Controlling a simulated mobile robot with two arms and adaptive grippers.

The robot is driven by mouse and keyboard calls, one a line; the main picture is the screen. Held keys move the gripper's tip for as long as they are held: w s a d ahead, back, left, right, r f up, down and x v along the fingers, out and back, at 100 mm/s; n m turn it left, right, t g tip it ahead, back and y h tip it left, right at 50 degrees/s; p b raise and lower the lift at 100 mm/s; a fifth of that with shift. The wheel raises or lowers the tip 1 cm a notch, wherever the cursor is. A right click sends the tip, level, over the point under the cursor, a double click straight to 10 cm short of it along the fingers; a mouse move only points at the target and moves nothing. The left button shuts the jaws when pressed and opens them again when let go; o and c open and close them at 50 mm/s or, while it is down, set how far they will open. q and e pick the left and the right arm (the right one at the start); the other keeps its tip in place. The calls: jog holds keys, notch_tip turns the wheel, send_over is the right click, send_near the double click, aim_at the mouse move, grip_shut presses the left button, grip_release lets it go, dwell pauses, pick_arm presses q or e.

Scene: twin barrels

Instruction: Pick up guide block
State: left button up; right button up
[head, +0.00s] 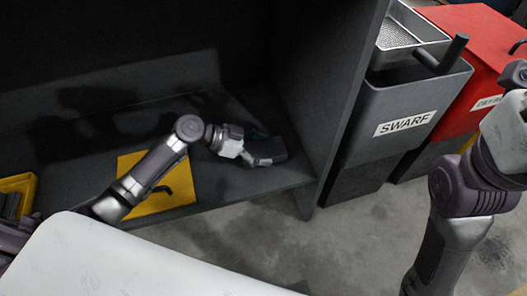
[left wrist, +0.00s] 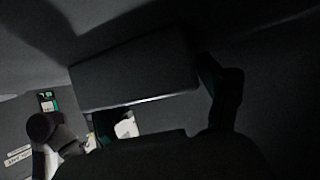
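The guide block appears to be the dark grey block (head: 268,149) on the dark shelf (head: 235,190), close to its right side wall. In the left wrist view the block (left wrist: 135,72) fills the middle, its long front edge facing the camera. My left gripper (head: 256,158) is at the block in the head view. In the left wrist view its fingers are spread wide, one at lower left and one at the block's right end. Whether the right finger touches the block is unclear. My right gripper (head: 516,76) is cut off at the right edge, its fingers not clear.
A yellow mat (head: 178,192) lies under my left arm, and a yellow tray (head: 20,186) is at the far left. The shelf's side wall (head: 322,90) stands just right of the block. A grey SWARF bin (head: 375,130) and red bin (head: 470,45) stand beyond it.

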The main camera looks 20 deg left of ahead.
pick_arm(q)
jog(key=c, duration=0.9)
jog(key=shift+w+r, duration=0.1)
jog(key=shift+r, duration=0.15)
jog(key=shift+c, duration=0.3)
jog(key=shift+r, duration=0.1)
